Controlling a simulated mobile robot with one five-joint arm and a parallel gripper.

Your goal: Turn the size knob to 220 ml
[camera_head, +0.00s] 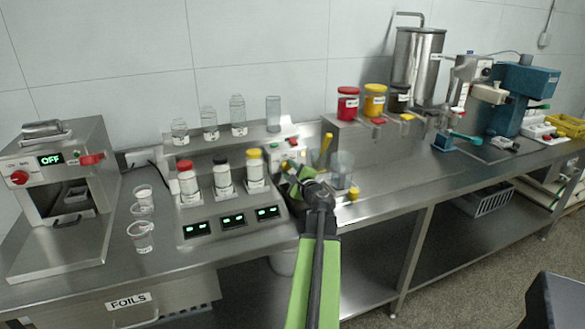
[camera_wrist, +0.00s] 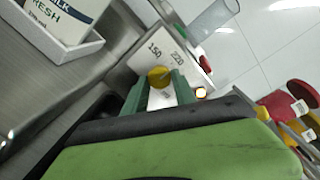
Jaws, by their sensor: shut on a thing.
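The size knob is a small yellow knob (camera_wrist: 160,77) on a pale panel marked 150 and 220, seen in the wrist view. The panel's upper part (camera_head: 287,143) shows in the head view, but there the knob is hidden behind my gripper (camera_head: 297,180). In the wrist view, the green fingers of my gripper (camera_wrist: 161,88) stand on either side of the knob and are shut on it. The 150 label is up and left of the knob, and the 220 label is up and right. I cannot clearly tell which mark the knob points to.
A milk carton (camera_wrist: 62,18) stands in a white tray at the upper left of the wrist view. Three capped bottles (camera_head: 222,178) stand left of my gripper; a clear beaker (camera_head: 342,168) stands right.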

